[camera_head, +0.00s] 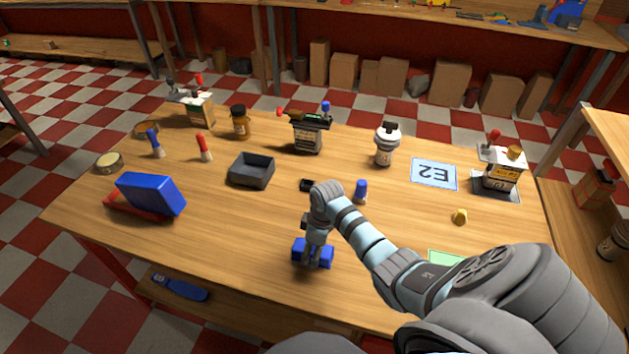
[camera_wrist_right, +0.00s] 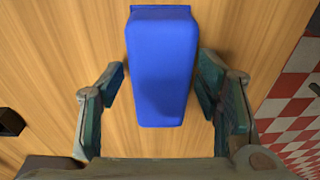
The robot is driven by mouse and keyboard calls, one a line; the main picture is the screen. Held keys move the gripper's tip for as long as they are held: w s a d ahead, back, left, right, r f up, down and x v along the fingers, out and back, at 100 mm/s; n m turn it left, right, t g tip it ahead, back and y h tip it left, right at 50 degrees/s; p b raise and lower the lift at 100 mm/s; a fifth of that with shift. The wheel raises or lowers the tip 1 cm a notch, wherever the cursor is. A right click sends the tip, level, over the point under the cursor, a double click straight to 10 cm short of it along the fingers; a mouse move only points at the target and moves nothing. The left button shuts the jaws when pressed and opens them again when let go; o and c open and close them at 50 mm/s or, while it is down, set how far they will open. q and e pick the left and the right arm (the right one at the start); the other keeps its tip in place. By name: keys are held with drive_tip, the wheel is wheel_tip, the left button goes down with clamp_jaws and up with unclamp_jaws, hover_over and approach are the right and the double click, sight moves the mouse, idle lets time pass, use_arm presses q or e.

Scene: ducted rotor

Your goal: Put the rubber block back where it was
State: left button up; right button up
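A blue block (camera_head: 326,256), which looks like the rubber block, lies on the wooden table near its front edge. My right gripper (camera_head: 314,246) is right above it and partly covers it. In the right wrist view the blue block (camera_wrist_right: 161,70) lies between the two fingers of my right gripper (camera_wrist_right: 162,90). The fingers are open, with a narrow gap on each side of the block. My left gripper is not in view.
A dark grey tray (camera_head: 251,170) stands at mid-table, and a larger blue block (camera_head: 151,194) rests on a red base at the left. A small black piece (camera_head: 307,185) and a blue peg (camera_head: 361,191) are close behind my right gripper. An E2 card (camera_head: 433,173) lies right.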

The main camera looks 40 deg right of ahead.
wheel_tip(320, 180, up, 12)
drive_tip(key=s+d+p, duration=0.1)
drive_tip(key=p, duration=0.1)
drive_tip(key=shift+r+p, duration=0.15)
drive_tip(key=shift+p, duration=0.2)
idle(0.3)
